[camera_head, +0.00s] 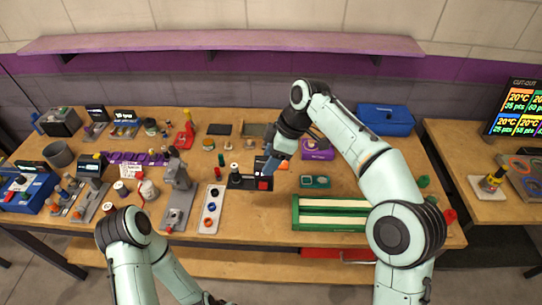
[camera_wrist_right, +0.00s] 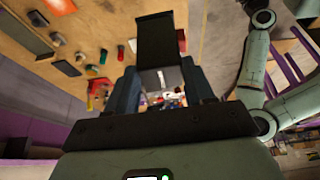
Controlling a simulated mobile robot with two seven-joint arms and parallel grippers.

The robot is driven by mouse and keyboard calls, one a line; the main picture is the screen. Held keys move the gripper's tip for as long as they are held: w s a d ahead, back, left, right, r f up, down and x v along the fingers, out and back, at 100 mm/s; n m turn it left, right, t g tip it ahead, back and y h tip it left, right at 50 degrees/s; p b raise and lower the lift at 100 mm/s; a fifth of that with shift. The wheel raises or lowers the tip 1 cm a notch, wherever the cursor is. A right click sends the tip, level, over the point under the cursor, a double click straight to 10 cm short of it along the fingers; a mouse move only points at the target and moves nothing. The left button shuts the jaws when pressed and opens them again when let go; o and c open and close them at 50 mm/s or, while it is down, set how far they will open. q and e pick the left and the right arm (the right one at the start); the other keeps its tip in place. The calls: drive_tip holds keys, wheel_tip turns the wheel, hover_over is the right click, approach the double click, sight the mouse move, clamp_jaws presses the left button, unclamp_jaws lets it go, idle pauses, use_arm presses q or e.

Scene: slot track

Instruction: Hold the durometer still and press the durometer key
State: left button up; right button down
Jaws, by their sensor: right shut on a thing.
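A dark device with a red key (camera_head: 264,184), which I take to be the durometer (camera_head: 236,181), sits on the table near the middle. My right gripper (camera_head: 270,167) reaches down at its right end, just behind the red key. In the right wrist view a black part (camera_wrist_right: 155,38) stands out between the fingers of my right gripper (camera_wrist_right: 160,85), which is shut on it. The exact contact is hidden in the head view. My left arm comes in low at the left, and its gripper is out of view.
A grey stand (camera_head: 178,190) and a white tray with rings (camera_head: 211,209) stand to the left. A green-framed tray (camera_head: 330,214) lies at the right front. A purple box (camera_head: 318,150) is close to the right gripper. Some bare table shows in front of the device.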

sight(271, 179)
drive_tip(key=shift+f+b, duration=1.2)
drive_tip(key=shift+f, duration=3.1)
use_arm(q)
drive_tip(key=s+f+b, duration=0.3)
drive_tip(key=s+f, duration=0.3)
drive_tip(key=f, duration=0.1)
drive_tip(key=shift+s+g, duration=0.3)
drive_tip(key=shift+g, duration=0.1)
use_arm(e)
wheel_tip(271, 179, down, 10)
drive_tip(key=shift+f, duration=0.15)
use_arm(q)
drive_tip(key=shift+f, duration=0.15)
use_arm(e)
drive_tip(key=shift+f, duration=0.3)
idle(0.5)
